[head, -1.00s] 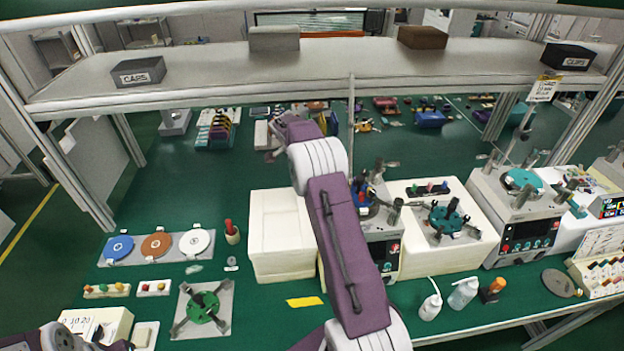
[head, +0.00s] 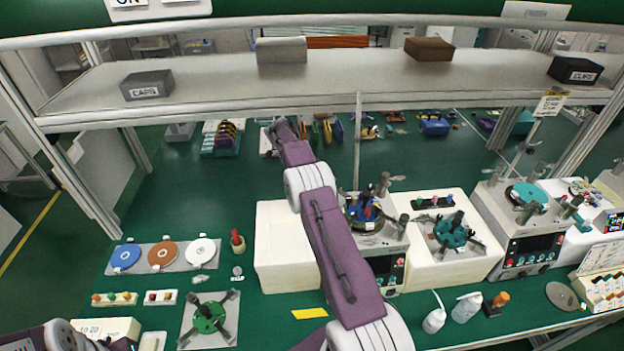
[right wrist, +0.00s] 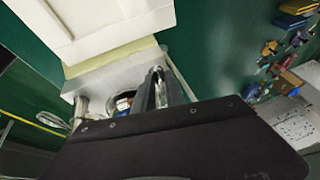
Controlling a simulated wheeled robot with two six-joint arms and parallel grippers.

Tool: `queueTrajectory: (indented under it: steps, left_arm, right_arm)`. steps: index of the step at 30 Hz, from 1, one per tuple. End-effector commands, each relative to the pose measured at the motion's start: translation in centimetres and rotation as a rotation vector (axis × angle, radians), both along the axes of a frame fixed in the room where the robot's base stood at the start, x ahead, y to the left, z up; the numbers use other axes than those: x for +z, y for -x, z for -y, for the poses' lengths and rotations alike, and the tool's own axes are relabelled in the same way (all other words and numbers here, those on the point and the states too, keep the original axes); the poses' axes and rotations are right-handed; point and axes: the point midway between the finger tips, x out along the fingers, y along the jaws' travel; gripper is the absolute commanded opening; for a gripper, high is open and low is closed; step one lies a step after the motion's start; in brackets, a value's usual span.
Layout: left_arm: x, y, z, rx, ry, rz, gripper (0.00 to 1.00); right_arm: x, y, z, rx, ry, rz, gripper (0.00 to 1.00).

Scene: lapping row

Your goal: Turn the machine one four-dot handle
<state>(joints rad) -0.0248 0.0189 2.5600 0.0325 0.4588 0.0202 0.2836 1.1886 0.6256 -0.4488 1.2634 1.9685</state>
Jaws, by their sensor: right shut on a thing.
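The nearest lapping machine (head: 385,262) stands partly behind my right arm in the head view. Its round top (head: 365,217) carries blue and red parts, and metal handles stand up around it. In the right wrist view, my right gripper (right wrist: 158,82) is shut on what looks like a metal handle beside a pale machine body (right wrist: 115,75). My fingers hide most of the handle, and no dots can be made out on it. My right gripper cannot be picked out in the head view. My left arm shows only at the lower left edge, its gripper out of frame.
White blocks (head: 284,240) stand left of the machine. A second unit (head: 452,237) and another machine (head: 525,235) stand to its right. Bottles (head: 434,318) are near the front edge. A green fixture (head: 208,317) and coloured discs (head: 162,254) lie left. A shelf (head: 340,85) spans above.

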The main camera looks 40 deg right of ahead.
Motion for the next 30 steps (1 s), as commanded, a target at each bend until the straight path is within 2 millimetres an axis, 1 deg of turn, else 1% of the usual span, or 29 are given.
queueTrajectory:
  steps: [8, 9, 10, 11, 19, 22, 26, 27, 30]
  left_arm:
    - [0.0, 0.0, 0.0, 0.000, 0.000, 0.000, 0.00]
    - [0.0, 0.0, 0.0, 0.000, 0.000, 0.000, 0.00]
    - [0.0, 0.0, 0.0, 0.000, 0.000, 0.000, 0.00]
    - [0.0, 0.0, 0.0, 0.000, 0.000, 0.000, 0.00]
    - [0.0, 0.0, 0.0, 0.000, 0.000, 0.000, 0.00]
    - [-0.3, 0.0, 0.0, 0.000, 0.000, 0.000, 0.00]
    - [-1.0, 0.0, 0.0, 0.000, 0.000, 0.000, 0.00]
    - [-0.8, 0.0, 0.0, 0.000, 0.000, 0.000, 0.00]
    - [-0.6, 0.0, 0.0, 0.000, 0.000, 0.000, 0.00]
  right_arm:
    - [0.0, 0.1, 0.1, -0.002, 0.002, 0.000, 0.00]
    - [0.0, 0.1, 0.1, -0.002, 0.002, 0.000, 0.24]
    - [0.0, 0.1, 0.1, -0.002, 0.002, 0.000, 0.32]
    - [0.0, 0.1, 0.1, -0.002, 0.002, 0.000, 0.37]
    - [0.0, 0.0, 0.0, -0.001, 0.001, 0.000, 0.37]
    - [0.6, -0.1, -0.3, 0.000, 0.002, 0.003, 0.37]
    - [3.0, -0.2, -1.4, 0.001, 0.002, 0.006, 0.37]
    - [4.0, -0.3, -1.8, 0.000, 0.003, 0.005, 0.37]
    - [6.1, -0.3, -2.7, 0.001, 0.001, 0.004, 0.37]
